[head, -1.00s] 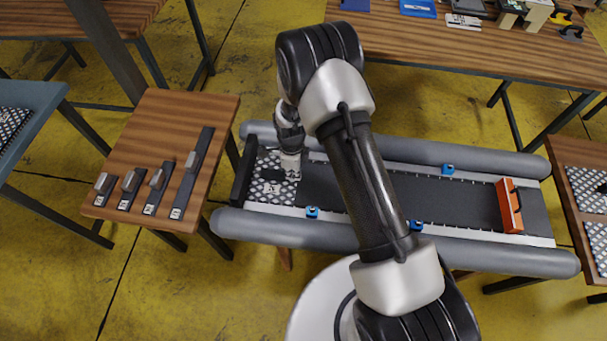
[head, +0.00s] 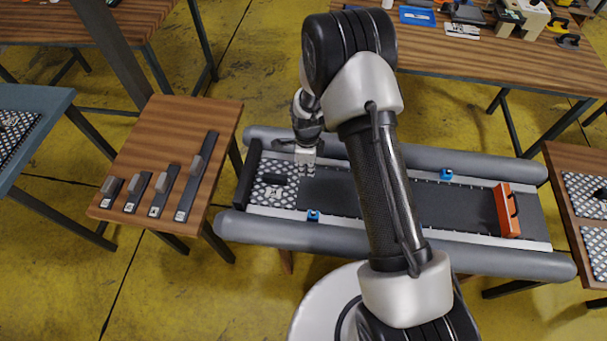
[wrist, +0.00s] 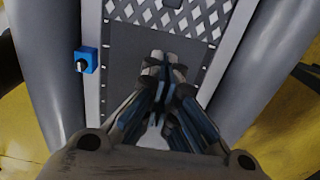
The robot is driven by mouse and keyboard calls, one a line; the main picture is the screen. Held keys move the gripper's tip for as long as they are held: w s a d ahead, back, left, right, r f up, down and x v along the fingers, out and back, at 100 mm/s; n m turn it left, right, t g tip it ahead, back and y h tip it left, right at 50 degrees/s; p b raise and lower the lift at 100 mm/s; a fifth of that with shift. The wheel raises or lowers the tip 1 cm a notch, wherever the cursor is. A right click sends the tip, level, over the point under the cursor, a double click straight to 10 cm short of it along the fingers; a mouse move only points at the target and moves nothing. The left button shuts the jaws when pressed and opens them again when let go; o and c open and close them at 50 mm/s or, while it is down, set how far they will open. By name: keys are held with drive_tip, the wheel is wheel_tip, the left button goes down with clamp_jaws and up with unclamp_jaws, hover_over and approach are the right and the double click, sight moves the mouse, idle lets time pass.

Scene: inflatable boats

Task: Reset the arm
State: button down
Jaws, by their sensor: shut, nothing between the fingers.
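My gripper (wrist: 164,62) points down over the inflatable boat's dark floor in the wrist view, with its fingertips together and nothing between them. In the head view my gripper (head: 305,160) is above the boat near the patterned plate, and my arm hides part of the boat. The boat has grey side tubes (head: 480,174) and a dark floor (head: 455,205). A diamond-pattern plate (head: 262,193) with a dark handle lies at its left end. The plate also shows at the top of the wrist view (wrist: 170,16).
An orange part (head: 507,210) stands across the boat's right end. Blue clamps (head: 446,174) sit along the side rails. A wooden table (head: 150,135) at left holds several dark bars with grey handles. A workbench (head: 480,55) with tools stands behind.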

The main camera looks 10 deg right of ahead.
drive_tip(key=shift+r+p, duration=0.4)
drive_tip(key=shift+r, duration=1.55)
drive_tip(key=shift+r, duration=0.1)
drive_tip(key=s+d+r+n+t, duration=0.1)
drive_tip(key=s+r+n, duration=0.15)
drive_tip(key=r, duration=0.55)
drive_tip(key=s+d+r+n, duration=0.15)
drive_tip(key=r+n, duration=0.25)
drive_tip(key=r, duration=0.4)
drive_tip(key=s+d+r+n+t, duration=0.1)
drive_tip(key=s+r+n, duration=0.15)
drive_tip(key=r, duration=0.65)
drive_tip(key=s+d+r+n+t, duration=0.1)
drive_tip(key=s+r+n, duration=0.4)
drive_tip(key=s, duration=0.5)
drive_tip(key=s+d+r+n+t, duration=0.1)
drive_tip(key=s+r+n, duration=0.4)
drive_tip(key=s, duration=0.5)
drive_tip(key=shift+s+d+r+n+t, duration=0.25)
drive_tip(key=shift+d+n, duration=0.35)
drive_tip(key=shift+n, duration=0.5)
